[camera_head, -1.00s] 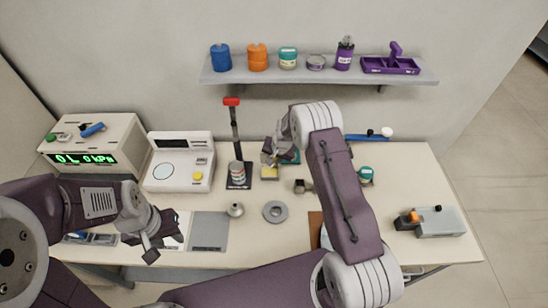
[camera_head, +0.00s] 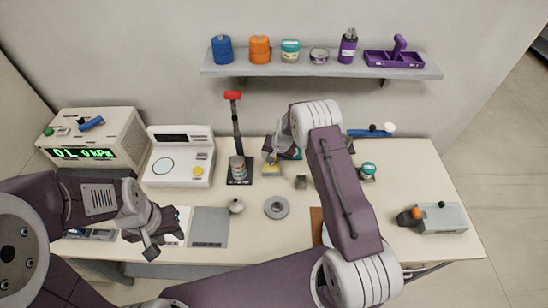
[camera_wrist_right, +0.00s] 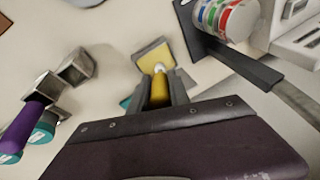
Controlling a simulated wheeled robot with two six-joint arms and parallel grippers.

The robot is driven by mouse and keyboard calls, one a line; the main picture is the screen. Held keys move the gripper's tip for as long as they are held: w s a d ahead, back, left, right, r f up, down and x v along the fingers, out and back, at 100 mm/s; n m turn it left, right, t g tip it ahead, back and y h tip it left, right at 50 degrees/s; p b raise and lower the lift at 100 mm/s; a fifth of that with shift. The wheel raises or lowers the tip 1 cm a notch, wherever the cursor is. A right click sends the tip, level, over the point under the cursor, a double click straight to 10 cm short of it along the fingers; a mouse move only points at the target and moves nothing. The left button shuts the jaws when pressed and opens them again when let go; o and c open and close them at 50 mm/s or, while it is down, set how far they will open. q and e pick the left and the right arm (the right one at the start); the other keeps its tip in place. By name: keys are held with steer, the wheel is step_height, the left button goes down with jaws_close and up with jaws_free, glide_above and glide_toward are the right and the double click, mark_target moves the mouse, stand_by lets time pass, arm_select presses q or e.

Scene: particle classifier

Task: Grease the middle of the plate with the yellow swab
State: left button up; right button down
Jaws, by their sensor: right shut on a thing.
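The yellow swab (camera_wrist_right: 159,90) has a pale round tip and stands between the fingers of my right gripper (camera_wrist_right: 160,95), which is shut on it. A yellow-topped square block (camera_wrist_right: 153,57) lies just beyond the swab tip in the right wrist view; I cannot tell whether they touch. In the head view my right gripper (camera_head: 273,153) is over the back middle of the table, largely hiding the swab. A round grey plate (camera_head: 276,207) with a darker middle lies on the table, nearer the front. My left gripper (camera_head: 158,238) looks open and empty at the front left.
A grey mat (camera_head: 208,227) lies by my left gripper, with a small metal piece (camera_head: 236,206) beside it. A white scale (camera_head: 180,157) is left. Purple-and-teal tools (camera_wrist_right: 25,128) stand beside my right gripper.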

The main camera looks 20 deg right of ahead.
steer(key=shift+s+f+b, duration=0.1)
steer(key=shift+f+b, duration=0.45)
steer(key=shift+f, duration=0.05)
stand_by(1.5)
step_height(320, 180, up, 7)
steer(key=p, duration=0.5)
steer(key=shift+r, duration=0.1)
stand_by(0.6)
